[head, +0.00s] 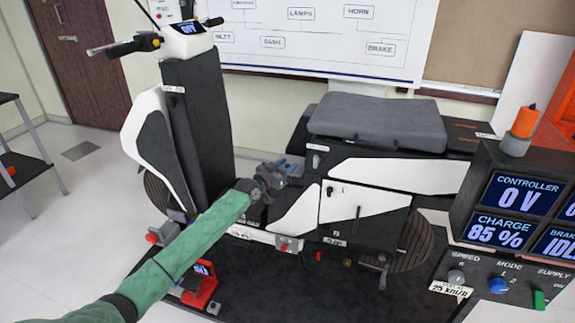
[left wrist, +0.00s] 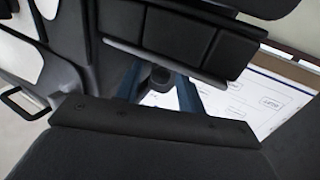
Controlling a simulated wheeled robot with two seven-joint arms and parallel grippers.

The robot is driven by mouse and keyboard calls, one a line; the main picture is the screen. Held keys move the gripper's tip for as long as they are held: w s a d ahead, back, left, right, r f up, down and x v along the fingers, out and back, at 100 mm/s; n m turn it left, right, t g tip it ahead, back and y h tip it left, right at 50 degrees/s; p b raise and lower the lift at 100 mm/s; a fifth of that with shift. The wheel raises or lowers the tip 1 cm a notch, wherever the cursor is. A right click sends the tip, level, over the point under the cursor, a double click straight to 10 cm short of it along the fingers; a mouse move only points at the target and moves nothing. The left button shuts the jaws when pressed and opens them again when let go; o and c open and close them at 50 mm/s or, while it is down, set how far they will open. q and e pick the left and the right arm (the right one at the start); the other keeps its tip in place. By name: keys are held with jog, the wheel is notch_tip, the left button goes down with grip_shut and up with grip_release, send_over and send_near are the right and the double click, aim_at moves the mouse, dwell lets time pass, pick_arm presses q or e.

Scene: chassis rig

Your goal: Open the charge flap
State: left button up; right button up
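A black-and-white scooter (head: 185,120) stands on a dark mat, with a grey seat (head: 375,120) at its rear. A white side panel (head: 380,203) with a thin dark upright piece on it is below the seat. No readable label tells me which part is the charge flap. My left gripper (head: 284,168) is in the gap between the front column and the seat body, left of the white panels. In the left wrist view its two blue fingers (left wrist: 159,92) are apart, with a dark round part showing between them. A dark ribbed part lies just beyond; contact cannot be told. My right gripper is not in view.
A control console (head: 515,205) at the right reads CHARGE 85 %. An orange-topped lamp (head: 522,128) stands on it. A small red device (head: 202,285) lies on the mat (head: 310,290) beside my left arm. A whiteboard (head: 320,35) hangs behind. Open floor lies at the left.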

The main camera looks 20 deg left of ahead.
pick_arm(q)
jog(key=shift+w+d, duration=0.15)
jog(key=shift+w, duration=0.3)
grip_shut()
jog(key=shift+r, duration=0.1)
